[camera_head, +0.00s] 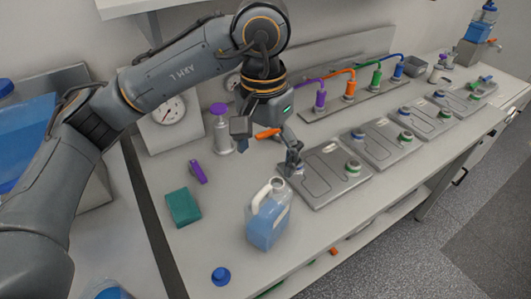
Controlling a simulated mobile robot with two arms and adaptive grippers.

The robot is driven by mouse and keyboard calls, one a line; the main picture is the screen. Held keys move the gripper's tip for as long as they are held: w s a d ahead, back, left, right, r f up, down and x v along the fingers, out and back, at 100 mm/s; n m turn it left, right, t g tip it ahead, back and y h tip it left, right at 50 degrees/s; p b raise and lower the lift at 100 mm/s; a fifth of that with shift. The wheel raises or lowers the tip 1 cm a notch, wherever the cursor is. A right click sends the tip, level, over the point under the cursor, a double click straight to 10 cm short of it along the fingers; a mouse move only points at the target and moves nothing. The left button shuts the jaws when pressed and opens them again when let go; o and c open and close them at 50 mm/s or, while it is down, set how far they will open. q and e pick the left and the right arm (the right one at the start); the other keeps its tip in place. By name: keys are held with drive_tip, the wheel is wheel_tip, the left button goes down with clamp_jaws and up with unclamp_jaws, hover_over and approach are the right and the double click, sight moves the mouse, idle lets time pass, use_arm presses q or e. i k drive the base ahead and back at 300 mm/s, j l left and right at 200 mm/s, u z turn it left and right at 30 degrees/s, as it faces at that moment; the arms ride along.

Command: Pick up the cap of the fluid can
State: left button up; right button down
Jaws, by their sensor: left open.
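The fluid can (268,222) is a translucent white jug with blue fluid in it, standing upright near the front of the bench. Its top shows a pale neck with no blue cap on it. A round blue cap (221,276) lies on the bench to the front left of the can. My left gripper (267,148) is open above the bench, behind the can and well away from the cap. An orange piece shows between its fingers; I cannot tell if it lies behind them. My right gripper is out of view.
A green block (183,207) and a purple clip (197,172) lie left of the can. Grey plates (327,178) with capped ports run to the right. Coloured hoses (350,88) stand behind them. The bench between the green block and the cap is clear.

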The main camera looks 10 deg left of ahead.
sight(221, 277)
drive_tip(key=k, duration=1.5)
